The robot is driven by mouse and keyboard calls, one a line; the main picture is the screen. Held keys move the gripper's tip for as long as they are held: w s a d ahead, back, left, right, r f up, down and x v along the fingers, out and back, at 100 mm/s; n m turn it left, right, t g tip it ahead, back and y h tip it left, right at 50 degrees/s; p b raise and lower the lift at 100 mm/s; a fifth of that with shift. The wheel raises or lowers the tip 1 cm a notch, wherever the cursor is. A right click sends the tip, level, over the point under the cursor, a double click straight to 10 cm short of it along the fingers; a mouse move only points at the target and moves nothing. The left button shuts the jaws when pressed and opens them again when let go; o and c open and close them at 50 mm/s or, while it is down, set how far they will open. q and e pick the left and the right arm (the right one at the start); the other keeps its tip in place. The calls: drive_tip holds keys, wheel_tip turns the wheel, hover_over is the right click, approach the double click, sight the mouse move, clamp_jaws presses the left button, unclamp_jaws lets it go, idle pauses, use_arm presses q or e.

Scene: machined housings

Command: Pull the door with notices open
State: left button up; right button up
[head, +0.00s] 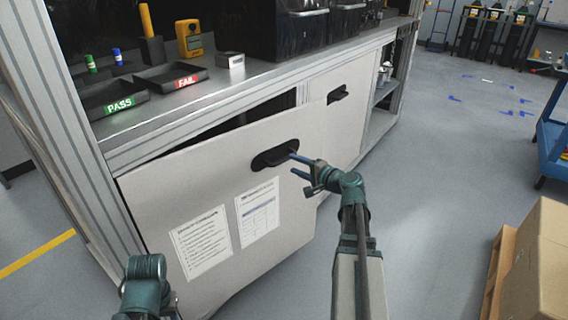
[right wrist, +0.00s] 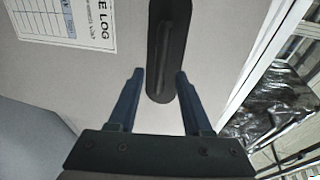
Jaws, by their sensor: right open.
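The door with notices (head: 215,255) is a light panel under the bench, with two printed sheets on it. It stands ajar, with a dark gap along its top edge. Its black handle (head: 275,154) is near the upper right of the door. My right gripper (head: 294,163) is at the handle with its fingers apart. In the right wrist view the handle (right wrist: 170,45) runs between the two open fingers (right wrist: 160,95); I cannot tell whether they touch it. Part of my left arm shows at the bottom left; its gripper is out of view.
A second closed door (head: 345,105) with a black handle (head: 337,94) is to the right. The bench top holds a PASS tray (head: 108,102) and a FAIL tray (head: 170,78). A cardboard box (head: 535,270) stands at the lower right. The floor between is clear.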

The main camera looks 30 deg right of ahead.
sight(285, 160)
drive_tip(key=shift+b+x, duration=0.5)
drive_tip(key=shift+x, duration=2.7)
drive_tip(key=shift+c, duration=0.3)
clamp_jaws()
